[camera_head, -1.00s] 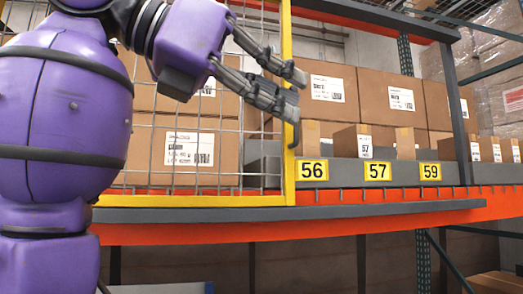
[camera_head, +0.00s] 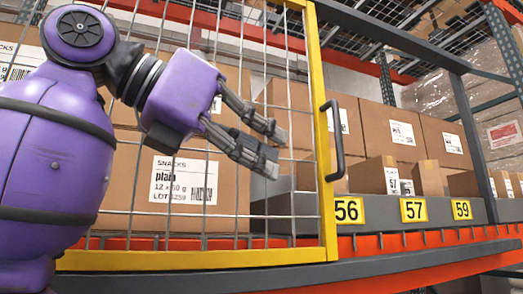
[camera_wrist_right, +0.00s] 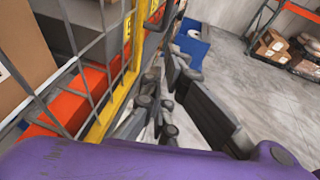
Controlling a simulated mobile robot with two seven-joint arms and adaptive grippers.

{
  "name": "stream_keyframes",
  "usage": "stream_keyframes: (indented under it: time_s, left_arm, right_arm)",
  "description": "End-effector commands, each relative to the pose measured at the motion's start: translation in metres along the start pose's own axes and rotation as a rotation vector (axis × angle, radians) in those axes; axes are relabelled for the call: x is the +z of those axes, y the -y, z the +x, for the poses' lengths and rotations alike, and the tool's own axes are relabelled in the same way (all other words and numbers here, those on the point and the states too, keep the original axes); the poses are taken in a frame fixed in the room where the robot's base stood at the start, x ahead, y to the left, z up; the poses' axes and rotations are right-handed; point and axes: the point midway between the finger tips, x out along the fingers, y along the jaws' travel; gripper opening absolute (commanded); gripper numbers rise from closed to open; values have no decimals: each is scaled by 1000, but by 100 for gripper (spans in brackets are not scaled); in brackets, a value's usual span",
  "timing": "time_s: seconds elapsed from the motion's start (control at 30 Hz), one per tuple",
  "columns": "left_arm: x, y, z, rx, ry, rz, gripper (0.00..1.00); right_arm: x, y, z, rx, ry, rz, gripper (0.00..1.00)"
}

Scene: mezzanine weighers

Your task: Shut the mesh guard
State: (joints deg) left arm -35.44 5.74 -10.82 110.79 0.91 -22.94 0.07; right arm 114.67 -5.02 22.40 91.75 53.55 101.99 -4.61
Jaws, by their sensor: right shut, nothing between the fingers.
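The mesh guard is a wire grid in a yellow frame (camera_head: 322,130), standing across the left part of the rack in the head view. Its right upright is just left of the 56 label. A black bar handle (camera_head: 338,140) stands out from that upright.
Behind the mesh are cartons, one labelled snacks (camera_head: 184,180). Right of the guard, the bay with yellow number labels (camera_head: 413,210) and cartons (camera_head: 392,130) is uncovered. A grey ledge (camera_head: 420,262) runs along the front. The wrist view shows open floor (camera_wrist_right: 235,70) and a blue bin (camera_wrist_right: 192,45).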

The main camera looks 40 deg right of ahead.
Motion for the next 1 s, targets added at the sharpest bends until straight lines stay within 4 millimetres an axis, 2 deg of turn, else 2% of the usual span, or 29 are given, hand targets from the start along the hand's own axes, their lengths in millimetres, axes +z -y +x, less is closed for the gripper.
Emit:
stream_keyframes:
  time_s: [0.13, 0.3, 0.5, 0.7, 1.0]
  left_arm:
    - [-5, 0, -1, 1, -6, 1, 65]
    - [-25, -6, 1, 10, -39, -1, 65]
    - [-42, -13, 0, 21, -65, -5, 65]
    - [-39, -13, -1, 22, -58, -8, 65]
    - [-34, -11, -2, 18, -49, -9, 65]
  right_arm:
    - [1, 2, 34, -3, -5, 4, 0]
    - [2, 3, 70, -2, -3, 5, 0]
    - [11, 4, 98, -1, -2, 5, 0]
    - [13, 1, 108, 0, 0, 0, 0]
    - [12, 0, 109, 0, 0, -2, 0]
